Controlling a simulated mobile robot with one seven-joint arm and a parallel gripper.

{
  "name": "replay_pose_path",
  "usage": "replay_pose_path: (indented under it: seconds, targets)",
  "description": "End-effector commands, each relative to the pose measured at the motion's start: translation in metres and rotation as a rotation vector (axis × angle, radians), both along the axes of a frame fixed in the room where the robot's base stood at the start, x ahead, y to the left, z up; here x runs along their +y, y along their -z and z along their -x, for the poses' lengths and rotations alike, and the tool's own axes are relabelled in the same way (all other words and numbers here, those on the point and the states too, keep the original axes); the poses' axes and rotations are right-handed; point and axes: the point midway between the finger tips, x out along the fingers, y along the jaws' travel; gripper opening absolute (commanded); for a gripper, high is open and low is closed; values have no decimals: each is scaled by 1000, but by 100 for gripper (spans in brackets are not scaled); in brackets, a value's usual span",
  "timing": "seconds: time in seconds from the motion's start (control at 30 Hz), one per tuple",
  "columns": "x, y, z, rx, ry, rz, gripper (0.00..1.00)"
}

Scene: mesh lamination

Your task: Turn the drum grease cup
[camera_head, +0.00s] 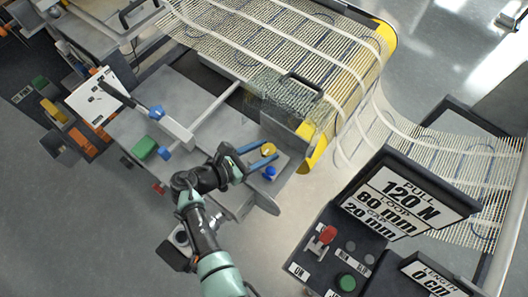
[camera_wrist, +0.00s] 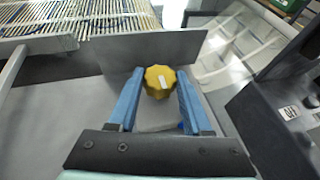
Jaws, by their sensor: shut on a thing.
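The drum grease cup appears as a yellow lobed knob (camera_wrist: 158,78) with a pale mark on top, in the middle of the wrist view. It also shows as a small yellow cap (camera_head: 268,149) at the machine's near corner in the head view. My gripper (camera_wrist: 160,84) has its two blue fingers on either side of the knob, shut on it. In the head view my gripper (camera_head: 267,154) reaches in from the lower left. The knob's lower part and base are partly hidden.
A blue knob (camera_head: 270,173) sits close by the fingers. A grey upright plate (camera_wrist: 150,48) stands just behind the yellow knob. The mesh belt (camera_head: 290,40) runs above. A control panel (camera_head: 340,255) with red and green buttons and a display (camera_head: 405,195) stands at right.

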Motion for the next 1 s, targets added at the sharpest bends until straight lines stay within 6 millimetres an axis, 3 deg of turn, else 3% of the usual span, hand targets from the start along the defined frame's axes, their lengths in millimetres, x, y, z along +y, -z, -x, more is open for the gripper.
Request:
replay_pose_path:
  seconds: [0.53,0.57,0.7,1.0]
  targets:
    - [0,0,0,-1,30,0,0]
    - [0,0,0,-1,30,0,51]
    - [0,0,0,-1,30,0,77]
    - [0,0,0,0,30,0,80]
